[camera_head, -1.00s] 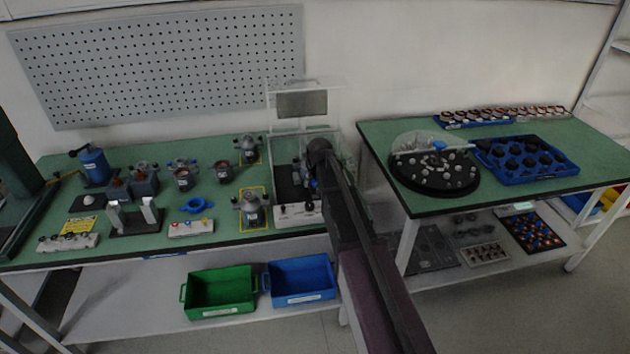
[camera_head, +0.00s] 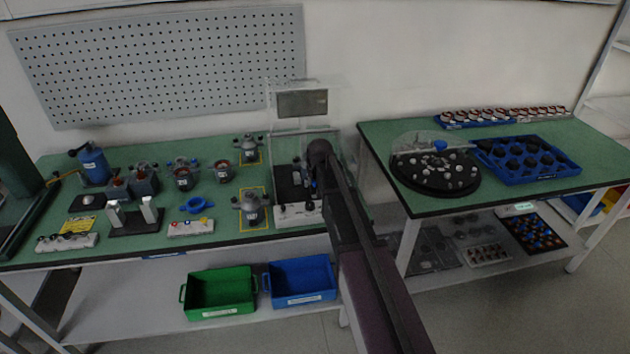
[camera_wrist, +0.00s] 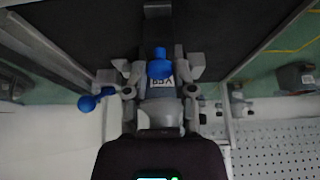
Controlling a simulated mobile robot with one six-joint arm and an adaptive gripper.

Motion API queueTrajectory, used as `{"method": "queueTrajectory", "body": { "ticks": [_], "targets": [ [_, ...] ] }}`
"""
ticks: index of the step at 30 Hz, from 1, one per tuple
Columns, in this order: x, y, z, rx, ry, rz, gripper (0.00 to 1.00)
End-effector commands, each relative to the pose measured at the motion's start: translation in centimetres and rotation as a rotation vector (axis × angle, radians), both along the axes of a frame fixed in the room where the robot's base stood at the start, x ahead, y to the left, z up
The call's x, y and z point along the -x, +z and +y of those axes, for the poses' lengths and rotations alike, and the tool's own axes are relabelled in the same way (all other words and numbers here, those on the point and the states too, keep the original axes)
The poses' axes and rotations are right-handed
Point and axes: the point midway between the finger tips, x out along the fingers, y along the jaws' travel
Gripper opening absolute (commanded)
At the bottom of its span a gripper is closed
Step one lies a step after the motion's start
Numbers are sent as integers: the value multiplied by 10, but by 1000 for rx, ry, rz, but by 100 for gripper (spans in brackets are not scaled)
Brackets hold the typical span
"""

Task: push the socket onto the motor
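In the head view my arm reaches to a clear-walled test station (camera_head: 297,212) at the right end of the left table. My gripper's tips are hidden there behind the arm. In the wrist view my gripper (camera_wrist: 160,88) shows above its dark body, with grey jointed parts on both sides. Between them is a grey piece with a white label, likely the motor (camera_wrist: 160,104), and a blue knob (camera_wrist: 159,64) in front of it. I cannot tell which part is the socket, whether it touches the motor, or whether the fingers grip anything.
A blue ball-ended lever (camera_wrist: 88,102) is close on the left in the wrist view. Station walls stand on both sides. Grey motor units (camera_head: 251,208) stand left of the station. Green (camera_head: 219,308) and blue (camera_head: 302,295) bins sit below. A round dark plate (camera_head: 434,188) is on the right table.

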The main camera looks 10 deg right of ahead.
Motion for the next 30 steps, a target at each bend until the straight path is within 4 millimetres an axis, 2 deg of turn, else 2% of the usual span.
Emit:
{"method": "queueTrajectory", "body": {
  "ticks": [10, 21, 30],
  "targets": [
    [-2, 0, 0, 0, 0, 1, 11],
    [-20, 0, 0, 0, 1, 0, 11],
    [-24, 0, 0, 0, 1, -1, 11]
  ]
}}
